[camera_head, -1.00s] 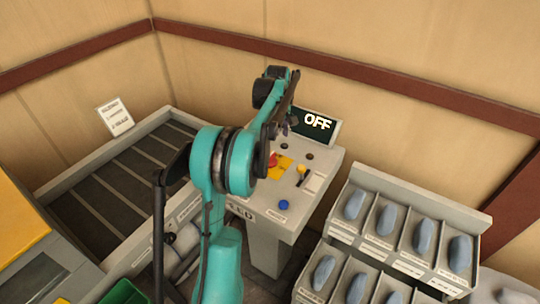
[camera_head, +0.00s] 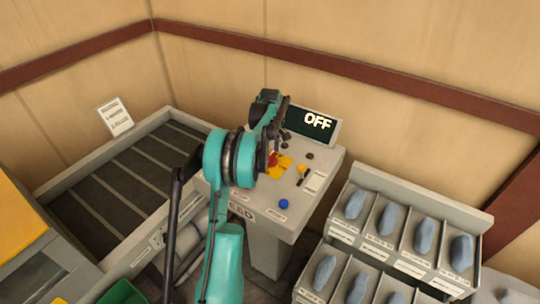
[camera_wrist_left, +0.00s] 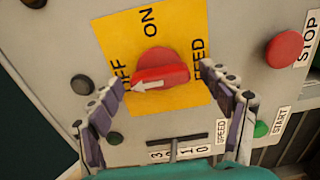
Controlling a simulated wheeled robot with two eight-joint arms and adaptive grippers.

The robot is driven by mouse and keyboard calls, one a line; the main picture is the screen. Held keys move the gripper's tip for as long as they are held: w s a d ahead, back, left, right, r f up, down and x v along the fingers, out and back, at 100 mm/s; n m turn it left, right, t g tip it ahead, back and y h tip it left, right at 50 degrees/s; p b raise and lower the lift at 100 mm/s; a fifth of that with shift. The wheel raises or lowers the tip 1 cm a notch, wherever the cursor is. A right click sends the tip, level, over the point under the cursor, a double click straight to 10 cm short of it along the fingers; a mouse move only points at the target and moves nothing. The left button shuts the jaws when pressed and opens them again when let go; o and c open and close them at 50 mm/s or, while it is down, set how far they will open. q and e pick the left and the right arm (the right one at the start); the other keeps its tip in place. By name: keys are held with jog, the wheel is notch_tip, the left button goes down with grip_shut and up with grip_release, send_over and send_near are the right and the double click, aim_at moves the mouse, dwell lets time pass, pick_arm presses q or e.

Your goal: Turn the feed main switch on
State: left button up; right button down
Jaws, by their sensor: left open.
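The feed main switch is a red rotary knob (camera_wrist_left: 160,70) on a yellow plate (camera_wrist_left: 128,28) marked ON, OFF and FEED. Its white arrow points to OFF in the left wrist view. In the head view the red knob (camera_head: 273,160) is partly hidden by my left arm. The display (camera_head: 311,123) behind it reads OFF. My left gripper (camera_wrist_left: 163,100) is open, with one finger on each side below the knob in the wrist view. Nothing is between the fingers; contact with the knob cannot be told. In the head view the left gripper (camera_head: 277,143) is above the panel. My right gripper is not in view.
The wrist view shows a red STOP button (camera_wrist_left: 284,50), a green START button (camera_wrist_left: 261,129) and a speed slider (camera_wrist_left: 176,140) close to the fingers. A conveyor (camera_head: 110,185) lies left of the console (camera_head: 265,226); a rack (camera_head: 373,245) of blue-grey items stands right.

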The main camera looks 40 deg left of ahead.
pick_arm(q)
jog(key=c, duration=1.2)
jog(key=shift+o, duration=0.2)
jog(key=m, duration=1.3)
jog(key=shift+m, duration=2.4)
